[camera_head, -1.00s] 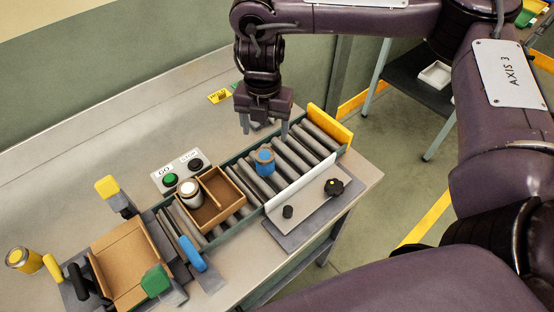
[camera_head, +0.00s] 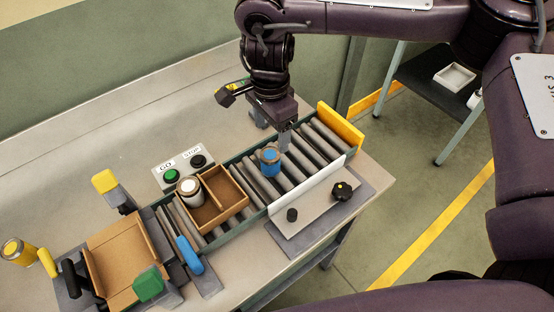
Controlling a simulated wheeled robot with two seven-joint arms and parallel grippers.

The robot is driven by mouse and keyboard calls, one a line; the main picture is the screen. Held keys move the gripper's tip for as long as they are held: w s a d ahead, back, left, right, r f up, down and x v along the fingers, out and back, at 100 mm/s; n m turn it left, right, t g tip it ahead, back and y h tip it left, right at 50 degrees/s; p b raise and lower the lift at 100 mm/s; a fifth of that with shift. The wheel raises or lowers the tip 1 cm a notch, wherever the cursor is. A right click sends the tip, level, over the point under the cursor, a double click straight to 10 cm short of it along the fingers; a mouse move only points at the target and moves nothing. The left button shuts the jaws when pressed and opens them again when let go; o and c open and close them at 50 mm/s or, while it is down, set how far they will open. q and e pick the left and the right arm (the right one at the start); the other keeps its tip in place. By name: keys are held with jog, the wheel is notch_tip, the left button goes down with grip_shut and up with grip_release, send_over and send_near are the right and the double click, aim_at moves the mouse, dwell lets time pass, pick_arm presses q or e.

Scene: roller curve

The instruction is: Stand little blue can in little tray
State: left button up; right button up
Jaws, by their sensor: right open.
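The little blue can (camera_head: 270,160) stands upright on the rollers, right of the divided cardboard tray (camera_head: 237,211). The tray sits on the conveyor and has two compartments. A white-topped can (camera_head: 190,190) stands at its left compartment, and its right compartment looks empty. My right gripper (camera_head: 275,136) is open, just above and behind the blue can. One finger shows close to the can's upper right; I cannot tell whether it touches. My left gripper is not in view.
A larger cardboard box (camera_head: 122,262) stands at the conveyor's left end. A blue lever (camera_head: 189,254) and a white rail (camera_head: 305,186) border the front. A GO/STOP button box (camera_head: 184,168) sits behind the tray. A yellow end plate (camera_head: 341,128) closes the right end.

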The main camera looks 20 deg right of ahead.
aim_at(270, 154)
notch_tip(270, 154, down, 2)
jog(key=shift+f, duration=0.15)
jog(key=shift+w+a+f+p, duration=0.1)
jog(key=shift+f+p, duration=0.25)
jog(key=shift+f, duration=1.05)
jog(key=shift+a+f+p, duration=0.1)
jog(key=shift+f+p, duration=0.25)
jog(key=shift+f, duration=1)
jog(key=c, duration=1.2)
jog(key=shift+r, duration=0.1)
jog(key=shift+c, duration=0.2)
